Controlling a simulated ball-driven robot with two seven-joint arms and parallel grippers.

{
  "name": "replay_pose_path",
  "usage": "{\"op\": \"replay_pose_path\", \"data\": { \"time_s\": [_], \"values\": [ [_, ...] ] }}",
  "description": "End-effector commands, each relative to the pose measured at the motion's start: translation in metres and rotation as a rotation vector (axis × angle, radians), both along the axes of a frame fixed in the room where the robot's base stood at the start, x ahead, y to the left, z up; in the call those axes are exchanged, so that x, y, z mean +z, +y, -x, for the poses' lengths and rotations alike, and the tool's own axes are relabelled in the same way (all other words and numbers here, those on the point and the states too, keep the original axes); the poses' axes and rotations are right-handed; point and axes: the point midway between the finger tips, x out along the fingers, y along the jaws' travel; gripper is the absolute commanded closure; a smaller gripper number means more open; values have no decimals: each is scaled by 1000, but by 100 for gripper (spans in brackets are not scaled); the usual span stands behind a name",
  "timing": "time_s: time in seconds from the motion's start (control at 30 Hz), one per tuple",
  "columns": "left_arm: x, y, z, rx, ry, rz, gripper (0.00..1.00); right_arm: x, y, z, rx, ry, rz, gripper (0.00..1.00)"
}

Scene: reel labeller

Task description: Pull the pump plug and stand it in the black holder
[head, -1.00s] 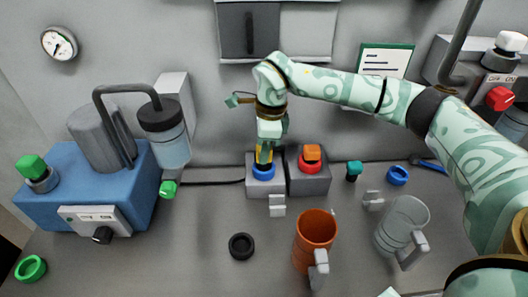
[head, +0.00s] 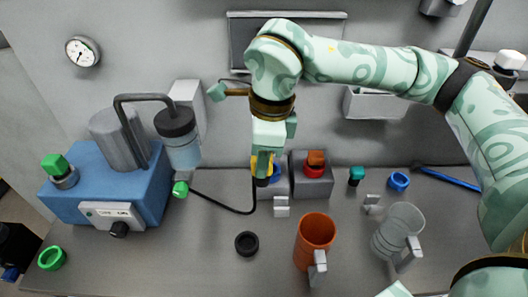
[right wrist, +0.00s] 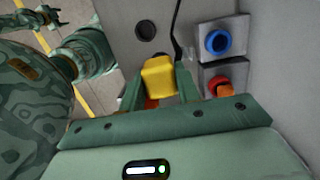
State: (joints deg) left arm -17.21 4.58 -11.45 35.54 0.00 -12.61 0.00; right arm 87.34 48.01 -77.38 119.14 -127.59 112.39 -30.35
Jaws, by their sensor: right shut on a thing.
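My right gripper (head: 262,160) is shut on the yellow plug (right wrist: 158,78), which hangs over the bench in front of the blue-ringed socket. The plug (head: 262,167) is clear of that socket. The blue-ringed socket (right wrist: 216,42) looks empty in the right wrist view. A black cable (head: 225,206) runs from the plug's area towards the blue pump (head: 150,200). The black holder (head: 247,243), a low round ring, stands empty on the bench, nearer than the plug; it also shows in the right wrist view (right wrist: 147,28). My left gripper (right wrist: 42,16) is small and unclear.
An orange plug (head: 316,158) sits in the red-ringed socket (head: 314,171) beside the blue one. An orange mug (head: 315,235) and a grey mug (head: 398,232) stand right of the holder. A green ring (head: 52,258) lies at the left. Bench around the holder is clear.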

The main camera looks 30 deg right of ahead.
Motion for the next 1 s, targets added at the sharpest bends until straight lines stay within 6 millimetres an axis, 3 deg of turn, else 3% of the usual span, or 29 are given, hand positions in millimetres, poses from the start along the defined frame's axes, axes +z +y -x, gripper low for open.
{"op": "replay_pose_path", "data": {
  "time_s": [0.7, 1.0],
  "values": [
    [42, 0, -9, 0, -22, 0, 43, 55, 0, 0, 1, -1, 0, 95],
    [44, 0, -10, 0, -23, 0, 43, 58, 0, -1, 1, 1, 0, 95]
  ]
}}
